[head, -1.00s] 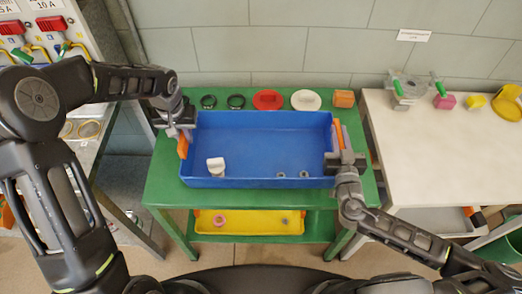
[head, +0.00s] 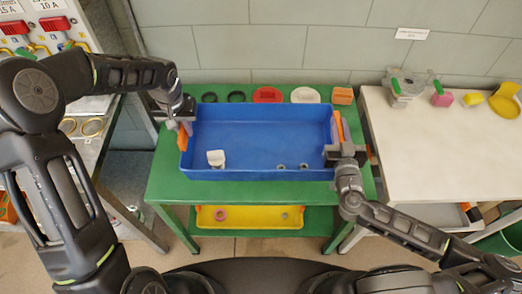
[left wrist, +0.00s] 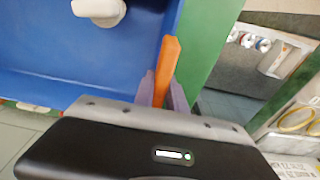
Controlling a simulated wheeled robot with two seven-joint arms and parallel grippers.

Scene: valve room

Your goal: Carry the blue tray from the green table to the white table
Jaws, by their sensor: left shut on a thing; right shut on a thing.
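The blue tray (head: 258,170) is over the green table (head: 160,180), roughly level; any gap beneath it is hard to judge. A white block-like part (head: 216,158) and two small grey rings (head: 281,166) lie inside. My left gripper (head: 184,132) is shut on the tray's left orange handle, also seen in the left wrist view (left wrist: 168,65). My right gripper (head: 338,140) is shut on the right orange handle (head: 338,124). The white table (head: 440,150) stands to the right, its front and middle bare.
A yellow tray (head: 250,217) is below.

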